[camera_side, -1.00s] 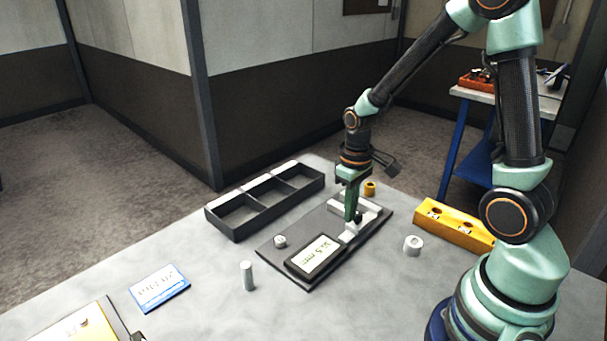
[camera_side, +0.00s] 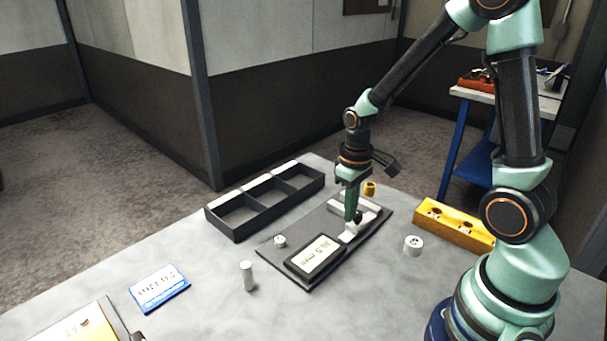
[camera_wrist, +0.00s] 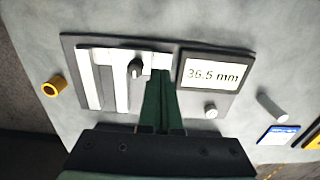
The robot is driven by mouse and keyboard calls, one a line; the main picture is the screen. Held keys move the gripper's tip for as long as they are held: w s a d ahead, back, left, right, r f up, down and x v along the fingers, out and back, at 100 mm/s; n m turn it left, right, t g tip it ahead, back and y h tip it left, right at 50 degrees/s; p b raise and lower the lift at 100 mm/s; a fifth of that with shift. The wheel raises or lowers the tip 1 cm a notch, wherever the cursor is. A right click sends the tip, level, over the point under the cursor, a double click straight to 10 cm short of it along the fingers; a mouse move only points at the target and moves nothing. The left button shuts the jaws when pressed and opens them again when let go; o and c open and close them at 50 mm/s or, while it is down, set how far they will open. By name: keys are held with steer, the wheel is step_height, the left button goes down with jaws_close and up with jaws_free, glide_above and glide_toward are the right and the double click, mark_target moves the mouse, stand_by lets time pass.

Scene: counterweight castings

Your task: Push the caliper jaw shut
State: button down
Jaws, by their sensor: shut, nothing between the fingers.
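The caliper is a pale metal tool on a dark plate (camera_side: 290,245), which also shows in the wrist view (camera_wrist: 72,42). In the wrist view its two pale jaws, the outer one (camera_wrist: 92,80) and the one nearer the display (camera_wrist: 121,82), stand apart with a dark gap between. A dark knob (camera_wrist: 135,68) sits beside the nearer jaw. The display (camera_wrist: 214,72) reads 36.5 mm; it also shows in the side view (camera_side: 316,254). My gripper (camera_wrist: 160,76) is shut and empty, its green fingertips low between knob and display. Contact is unclear. My gripper (camera_side: 350,217) partly hides the caliper in the side view.
A dark divided tray (camera_side: 238,233) stands behind the plate. A small metal cylinder (camera_side: 280,241) sits on the plate; a taller one (camera_side: 248,276) stands in front. A pale ring (camera_side: 413,245), yellow ring (camera_side: 370,189) and yellow block (camera_side: 454,226) are to the right. A blue-white card (camera_side: 159,288) lies left.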

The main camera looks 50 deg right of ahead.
steer(key=shift+f, duration=0.1)
stand_by(0.5)
steer(key=shift+f, duration=1.55)
steer(key=shift+d, duration=0.1)
